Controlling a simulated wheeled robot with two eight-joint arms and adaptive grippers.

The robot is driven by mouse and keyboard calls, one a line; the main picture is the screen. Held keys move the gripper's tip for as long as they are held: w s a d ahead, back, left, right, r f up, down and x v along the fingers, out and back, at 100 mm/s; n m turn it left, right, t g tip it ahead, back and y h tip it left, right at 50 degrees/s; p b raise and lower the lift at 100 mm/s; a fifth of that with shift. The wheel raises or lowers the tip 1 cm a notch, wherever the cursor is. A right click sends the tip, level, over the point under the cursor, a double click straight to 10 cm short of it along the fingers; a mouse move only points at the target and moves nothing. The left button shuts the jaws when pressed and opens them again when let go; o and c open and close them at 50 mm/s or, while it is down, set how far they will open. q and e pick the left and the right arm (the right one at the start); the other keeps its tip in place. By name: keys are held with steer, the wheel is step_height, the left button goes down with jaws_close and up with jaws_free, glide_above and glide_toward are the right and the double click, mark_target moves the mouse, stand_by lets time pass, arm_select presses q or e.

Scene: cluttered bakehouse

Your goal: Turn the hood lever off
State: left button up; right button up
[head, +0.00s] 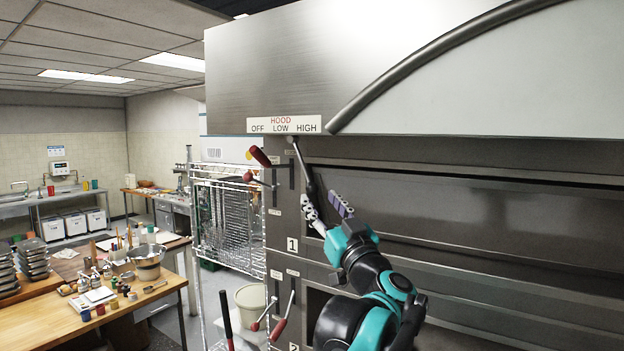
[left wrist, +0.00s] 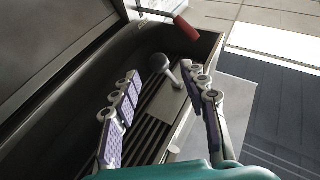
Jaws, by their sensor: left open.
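The hood lever (head: 302,165) is a thin dark rod with a small pale round end, just below the white HOOD sign (head: 284,124) marked OFF, LOW and HIGH. It slants down and right from under the OFF–LOW–HIGH row. My left gripper (head: 325,202) is open and empty, with its fingers reaching up near the rod's lower end. In the left wrist view a grey round-ended lever (left wrist: 160,63) lies between and beyond the open fingers (left wrist: 160,80). I cannot tell whether a finger touches it. My right gripper is not in view.
Red-handled levers (head: 260,157) stick out left of the hood lever, and more show lower on the oven front (head: 283,316). A wire rack (head: 229,215) stands left of the oven. A cluttered wooden table (head: 60,325) is at the lower left.

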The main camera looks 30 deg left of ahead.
mark_target(314, 192)
arm_select(q)
steer(key=p+x, duration=0.1)
steer(key=x, duration=0.5)
jaws_close()
